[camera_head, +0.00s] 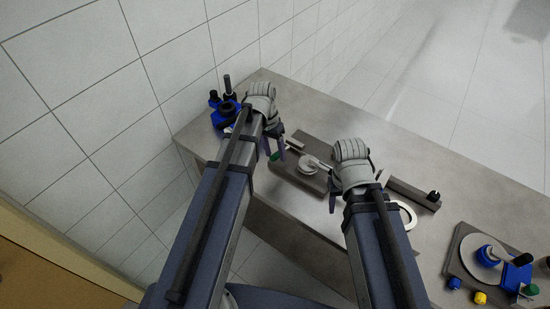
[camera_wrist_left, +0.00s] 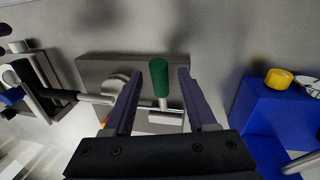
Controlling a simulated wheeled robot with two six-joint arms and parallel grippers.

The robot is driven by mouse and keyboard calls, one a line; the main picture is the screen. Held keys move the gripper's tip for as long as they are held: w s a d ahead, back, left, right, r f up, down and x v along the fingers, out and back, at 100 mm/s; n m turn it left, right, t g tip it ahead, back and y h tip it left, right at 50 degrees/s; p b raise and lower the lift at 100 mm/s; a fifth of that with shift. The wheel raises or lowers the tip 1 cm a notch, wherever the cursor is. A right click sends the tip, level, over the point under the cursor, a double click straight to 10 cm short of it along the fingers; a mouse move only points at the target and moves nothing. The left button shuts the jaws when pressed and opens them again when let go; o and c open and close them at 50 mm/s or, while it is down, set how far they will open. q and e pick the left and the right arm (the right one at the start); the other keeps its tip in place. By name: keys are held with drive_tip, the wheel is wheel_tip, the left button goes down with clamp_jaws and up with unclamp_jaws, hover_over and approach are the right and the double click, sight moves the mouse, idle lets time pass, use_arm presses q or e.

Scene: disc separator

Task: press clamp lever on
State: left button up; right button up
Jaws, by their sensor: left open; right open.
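The clamp lever, with a green handle (camera_wrist_left: 159,76) on a metal stem, stands up from a grey base plate (camera_wrist_left: 92,70) in the left wrist view. My left gripper (camera_wrist_left: 160,92) is open, with one purple finger on each side of the lever. I cannot tell whether either finger touches it. In the head view the green handle (camera_head: 275,156) shows just below my left gripper (camera_head: 281,148), and the base plate (camera_head: 313,146) lies to the right. A round pale metal part (camera_head: 308,167) sits on that plate. My right gripper (camera_head: 357,191) is open and shows no object between its fingers.
A blue fixture (camera_head: 226,116) with black knobs stands left of my left gripper. A pale ring (camera_head: 406,217) and a dark bar (camera_head: 413,194) lie near my right gripper. Another plate with a disc (camera_head: 481,251) and blue parts is at the right. The table's far middle is clear.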

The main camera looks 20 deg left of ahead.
use_arm(q)
drive_tip(key=shift+f, duration=0.15)
drive_tip(key=shift+c, duration=0.2)
clamp_jaws()
idle(1.2)
